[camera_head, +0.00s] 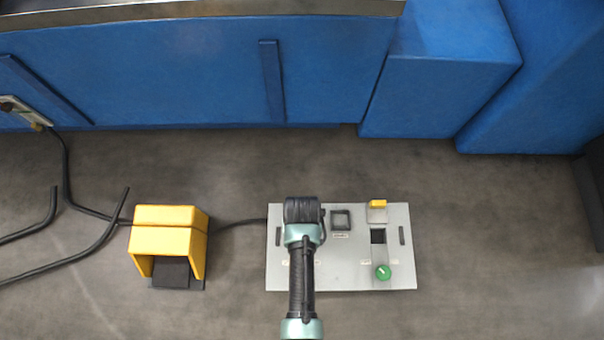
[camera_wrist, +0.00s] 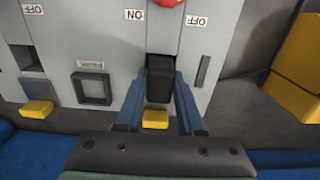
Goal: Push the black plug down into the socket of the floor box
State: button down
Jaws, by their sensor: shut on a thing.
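The floor box (camera_head: 345,279) is a grey panel lying on the floor; its face also shows in the wrist view (camera_wrist: 105,30). My gripper (camera_wrist: 160,88) is over the column with the red knob (camera_wrist: 167,3), its two blue-grey fingers either side of the black plug (camera_wrist: 160,70). It is shut on the plug, which is at the panel. A yellow tab (camera_wrist: 155,119) shows beside the plug. How deep the plug sits in its socket I cannot tell. In the head view my gripper (camera_head: 303,210) hides the plug and the red knob.
The panel's other column has a yellow tab (camera_head: 377,204), a dark square opening (camera_head: 378,236) and a green knob (camera_head: 382,272). A black-framed square (camera_head: 340,220) lies between. A yellow pedal housing (camera_head: 168,228) stands left, with cables. Blue cabinets (camera_head: 190,75) line the back; floor to the right is clear.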

jog(key=shift+f, duration=0.4)
dwell(0.8)
jog(key=shift+c, duration=2.2)
grip_release()
notch_tip(320, 180, up, 13)
jog(key=p, duration=1.4)
